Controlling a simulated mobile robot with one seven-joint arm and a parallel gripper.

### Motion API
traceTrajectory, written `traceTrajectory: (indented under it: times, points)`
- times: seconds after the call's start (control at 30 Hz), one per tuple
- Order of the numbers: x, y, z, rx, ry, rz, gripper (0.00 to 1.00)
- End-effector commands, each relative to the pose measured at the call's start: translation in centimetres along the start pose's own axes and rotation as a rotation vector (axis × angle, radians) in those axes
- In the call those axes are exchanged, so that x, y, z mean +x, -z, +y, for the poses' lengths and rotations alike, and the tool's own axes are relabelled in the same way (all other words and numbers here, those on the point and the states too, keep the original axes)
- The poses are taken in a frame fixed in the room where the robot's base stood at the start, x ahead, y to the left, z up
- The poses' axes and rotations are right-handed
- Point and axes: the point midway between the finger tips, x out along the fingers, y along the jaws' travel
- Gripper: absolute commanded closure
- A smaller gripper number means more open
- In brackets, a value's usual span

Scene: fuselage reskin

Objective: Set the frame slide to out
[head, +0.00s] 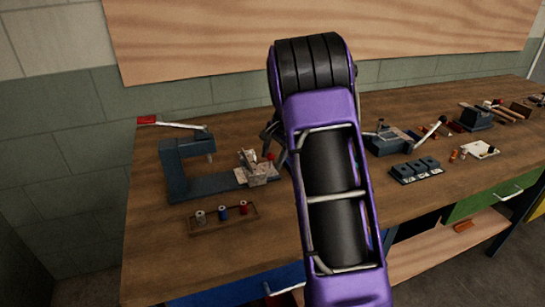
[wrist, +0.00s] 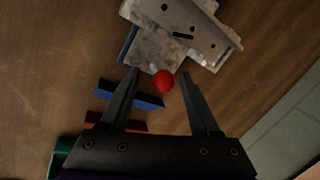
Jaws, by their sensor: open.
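A grey metal fixture with a plate with holes (wrist: 195,28), which looks like the frame slide, shows at the top of the wrist view. A red ball knob (wrist: 164,81) sits at its near edge. My gripper (wrist: 163,77) is open, with one finger on each side of the knob in the picture; contact is not visible. In the head view the fixture (head: 257,170) sits at the right end of a blue-grey C-shaped press (head: 178,172), with the red knob (head: 270,156) beside it. My arm hides most of the gripper there. No in or out marking is readable.
A wooden tray (head: 222,218) with several spools stands in front of the press. A lever with a red grip (head: 147,120) tops the press. Right of my arm are a dark multi-cell block (head: 416,170) and another lever device (head: 390,138).

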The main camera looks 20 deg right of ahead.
Motion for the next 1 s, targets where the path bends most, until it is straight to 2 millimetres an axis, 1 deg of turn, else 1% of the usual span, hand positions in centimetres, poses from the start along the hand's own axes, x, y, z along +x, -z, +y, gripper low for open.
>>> traceTrajectory:
  times: [0.13,0.23,0.37,0.6,0.7,0.8,0.9,1.0]
  points:
    - [-0.6,-0.1,-0.1,-0.001,0.001,-0.001,0.37]
    - [-2.0,0.0,-0.1,-0.001,0.002,0.0,0.37]
    - [-4.9,0.0,-0.1,-0.001,0.003,0.002,0.37]
    - [-10.9,0.0,-0.1,0.0,0.004,0.002,0.37]
    - [-13.1,0.1,-0.1,-0.001,0.003,0.003,0.37]
    - [-14.9,0.1,0.0,0.0,0.002,0.002,0.37]
    - [-16.3,0.1,0.0,0.001,0.002,0.002,0.37]
    - [-17.1,0.1,0.0,0.002,0.001,0.001,0.37]
